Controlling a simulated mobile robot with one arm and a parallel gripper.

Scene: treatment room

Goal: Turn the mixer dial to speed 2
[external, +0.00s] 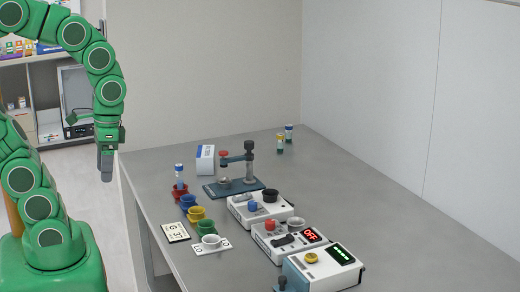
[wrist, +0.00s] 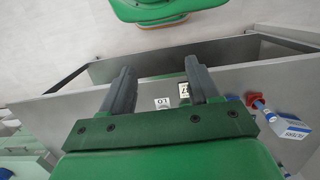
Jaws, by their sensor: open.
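Three white devices stand in a row on the grey table in the external view. The front one has a yellow dial (external: 312,258) and a lit green display (external: 341,253). The middle one has a red knob (external: 271,226), a black lever and a red display reading OFF (external: 310,235). The back one has a blue knob (external: 252,206) and a dark cup (external: 270,195). I cannot tell for sure which is the mixer, and the dial markings are too small to read. My gripper (external: 106,172) is open and empty, left of the table and far from the devices; its spread fingers show in the wrist view (wrist: 160,68).
Coloured cups, including a yellow one (external: 196,214), and number cards (external: 175,231) line the table's left side. A stand (external: 234,187) and a white box (external: 205,158) are behind; the box also shows in the wrist view (wrist: 290,125). The table's right side is clear.

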